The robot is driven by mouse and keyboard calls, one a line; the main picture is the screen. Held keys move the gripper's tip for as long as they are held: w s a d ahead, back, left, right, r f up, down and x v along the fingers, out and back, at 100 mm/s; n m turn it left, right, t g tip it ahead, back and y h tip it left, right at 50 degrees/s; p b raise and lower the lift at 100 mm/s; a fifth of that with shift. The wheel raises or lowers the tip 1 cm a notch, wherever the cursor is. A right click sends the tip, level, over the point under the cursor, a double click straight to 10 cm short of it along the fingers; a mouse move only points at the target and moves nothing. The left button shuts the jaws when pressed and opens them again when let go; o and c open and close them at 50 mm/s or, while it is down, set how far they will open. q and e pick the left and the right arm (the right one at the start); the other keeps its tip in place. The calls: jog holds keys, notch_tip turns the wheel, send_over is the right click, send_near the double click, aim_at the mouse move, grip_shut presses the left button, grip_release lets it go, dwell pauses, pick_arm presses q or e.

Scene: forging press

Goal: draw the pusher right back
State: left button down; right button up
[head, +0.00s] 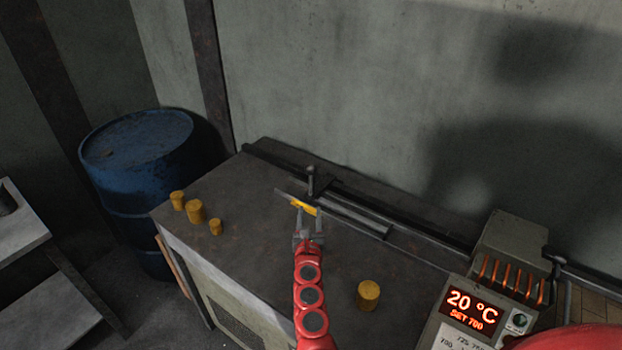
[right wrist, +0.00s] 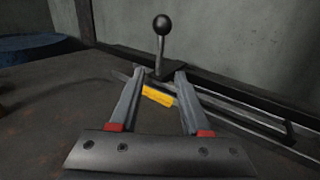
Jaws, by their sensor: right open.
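The pusher's upright handle (head: 311,180) with a dark ball knob stands on the rail at the back of the bench. It also shows in the right wrist view (right wrist: 161,45), just beyond and between my fingertips. My right gripper (head: 308,212) is open in front of the handle, and it shows in the right wrist view (right wrist: 153,80) with nothing held between its fingers. A yellow piece (head: 304,207) lies in the channel (head: 350,217) near the fingertips, and it shows between the fingers in the right wrist view (right wrist: 158,96). My left gripper is not in view.
Several brass cylinders (head: 195,211) stand at the bench's left, and another (head: 368,295) stands at the front right. A heater with a red display (head: 472,309) and coil (head: 512,278) is at the right. A blue barrel (head: 137,150) stands behind left.

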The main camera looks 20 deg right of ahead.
jog(key=shift+w+f, duration=0.35)
send_near(311, 185)
jog(key=x, duration=0.4)
jog(key=shift+w+a+r+b, duration=0.1)
jog(key=shift+w+r+b, duration=0.1)
jog(key=shift+w+b, duration=0.15)
jog(key=b+x, duration=0.4)
jog(key=x, duration=0.3)
jog(key=shift+f, duration=0.15)
jog(key=shift+w+d+b, duration=0.25)
jog(key=shift+w+b, duration=0.1)
jog(key=shift+b, duration=0.15)
jog(key=shift+w+d+r+b, duration=0.2)
jog(key=shift+w+r+b, duration=0.05)
jog(key=shift+w+b, duration=0.3)
jog(key=shift+c, duration=0.2)
grip_shut()
